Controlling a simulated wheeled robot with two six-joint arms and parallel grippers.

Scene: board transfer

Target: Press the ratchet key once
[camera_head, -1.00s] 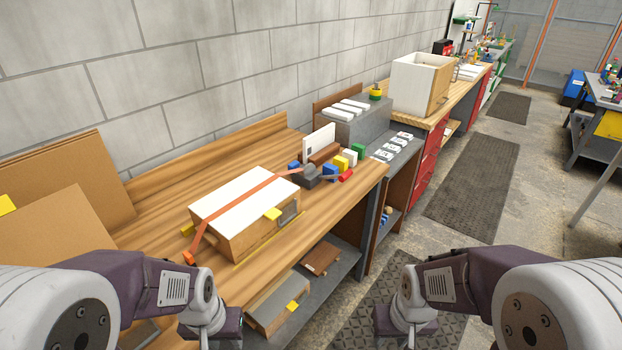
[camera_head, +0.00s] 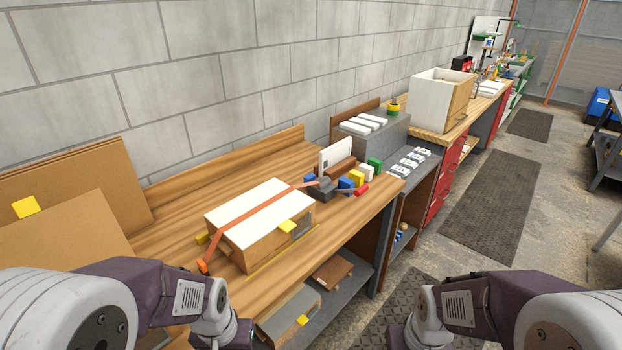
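A dark grey ratchet block (camera_head: 322,189) sits on the wooden bench, at the far right end of a wooden box with a white top (camera_head: 262,205). An orange strap (camera_head: 245,217) crosses the box's top and runs to the ratchet. A grey bar with a red end (camera_head: 361,190) sticks out to the right of the ratchet; I cannot tell for certain whether this is the key. Both my arms enter at the bottom, well short of the ratchet. Their grippers are below the frame.
Blue, yellow, white and green blocks (camera_head: 374,165) stand close behind the red-ended bar. A white card (camera_head: 337,156) stands upright behind the ratchet. Cardboard sheets (camera_head: 75,185) lean at the left. A lower shelf holds boxes. The wooden bench top (camera_head: 175,225) is bare left of the box.

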